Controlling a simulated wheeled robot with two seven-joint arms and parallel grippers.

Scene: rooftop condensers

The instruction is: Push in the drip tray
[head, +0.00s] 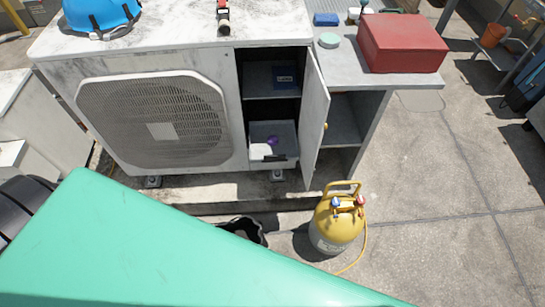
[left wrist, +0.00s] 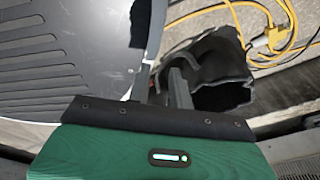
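The grey drip tray (head: 285,132) sits low in the open bay of the white condenser unit (head: 170,110). Its front edge is at the bay's opening; how far it stands out is hard to tell. A white item (head: 261,151) and a small purple item lie in or at it. The bay's door (head: 314,120) stands open on the right. The tray is not identifiable there. My right gripper is in neither view.
A yellow gas cylinder (head: 337,225) with a hose stands on the floor before the door. A black, open-topped container (head: 243,231) is left of it. A red box (head: 402,43) sits on the side bench.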

